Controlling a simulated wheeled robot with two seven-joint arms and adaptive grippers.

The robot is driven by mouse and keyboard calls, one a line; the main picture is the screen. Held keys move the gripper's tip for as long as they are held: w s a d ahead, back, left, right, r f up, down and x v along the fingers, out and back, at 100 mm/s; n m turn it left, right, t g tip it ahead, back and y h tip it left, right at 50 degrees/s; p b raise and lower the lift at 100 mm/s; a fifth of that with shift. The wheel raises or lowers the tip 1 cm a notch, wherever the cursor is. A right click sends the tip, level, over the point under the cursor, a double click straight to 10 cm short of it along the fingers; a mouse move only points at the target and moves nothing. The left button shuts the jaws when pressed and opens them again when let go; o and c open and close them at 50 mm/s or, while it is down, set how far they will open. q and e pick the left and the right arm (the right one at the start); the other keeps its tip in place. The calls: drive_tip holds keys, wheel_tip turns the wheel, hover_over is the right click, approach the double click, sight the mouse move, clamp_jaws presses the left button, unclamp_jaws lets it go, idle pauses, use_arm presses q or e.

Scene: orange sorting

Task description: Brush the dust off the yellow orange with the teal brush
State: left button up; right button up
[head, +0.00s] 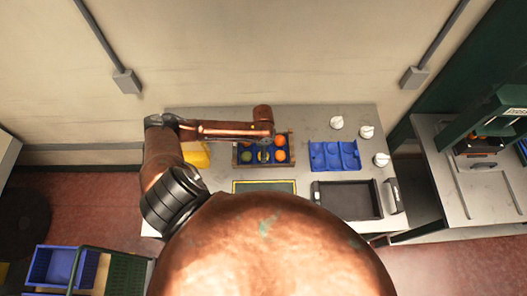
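A wooden crate (236,150) with a blue insert stands on the grey table, holding a green fruit (247,157), a yellow orange (263,157) and orange-coloured fruit (281,155) on the right side. My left arm reaches in from the left, and its wrist is above the crate's back edge. My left gripper (266,141) is small and dark below the wrist, close to the yellow orange; its fingers are mostly hidden, and I cannot tell whether it holds anything. I cannot make out the teal brush or any dust. My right gripper is not in view.
A blue moulded tray (316,155) lies right of the crate, with several white items (367,132) near it. A black tray (318,199) and a green-grey mat (239,186) lie in front. A yellow object (200,156) sits left, partly behind my arm.

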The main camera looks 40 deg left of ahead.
use_arm(q)
drive_tip(key=shift+w+a, duration=0.5)
drive_tip(key=shift+w, duration=0.05)
drive_tip(key=shift+s+d, duration=0.5)
drive_tip(key=shift+s, duration=0.05)
drive_tip(key=shift+r, duration=3.5)
